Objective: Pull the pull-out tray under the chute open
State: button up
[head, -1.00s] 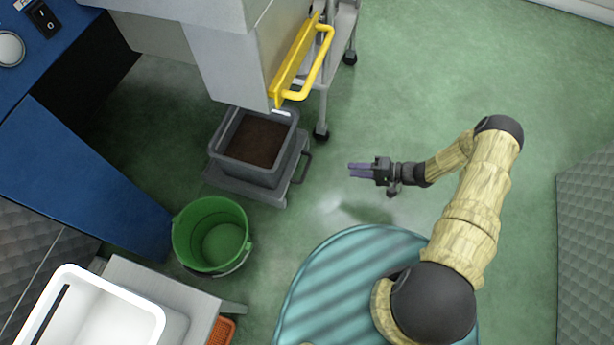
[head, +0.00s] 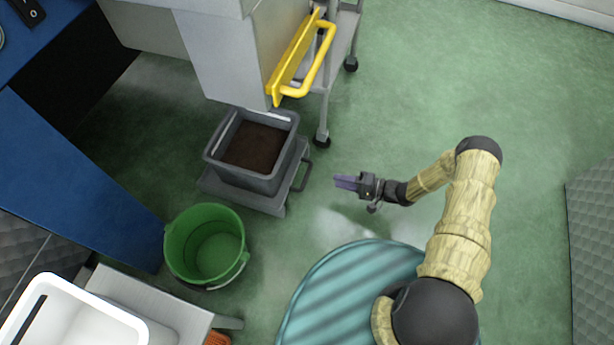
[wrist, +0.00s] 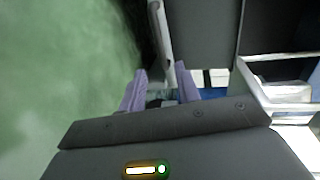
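The pull-out tray (head: 272,204) is a low grey platform under the chute (head: 225,55), close to the floor. A grey bin (head: 272,184) of dark brown material stands on it. The tray's dark handle (head: 303,176) sticks out on its right side. My gripper (head: 343,182) is to the right of the handle with its purple fingers pointing at it, a short gap apart. In the wrist view the two fingers (wrist: 160,88) stand apart with nothing clearly held between them. A grey bar shows just beyond them; I cannot tell for certain that it is the handle.
A green bucket (head: 205,243) stands on the floor in front of the tray. A yellow handle (head: 312,62) juts from the machine above. A wheeled metal stand (head: 340,50) is behind. A white basin (head: 70,318) is at lower left. The green floor to the right is clear.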

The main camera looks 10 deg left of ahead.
aim_at(307, 174)
jog(key=b+x, duration=0.5)
jog(key=x, duration=0.7)
jog(key=shift+d+f, duration=0.1)
jog(key=shift+f, duration=0.05)
jog(key=shift+a+b, duration=0.4)
jog(key=shift+a, duration=0.1)
grip_shut()
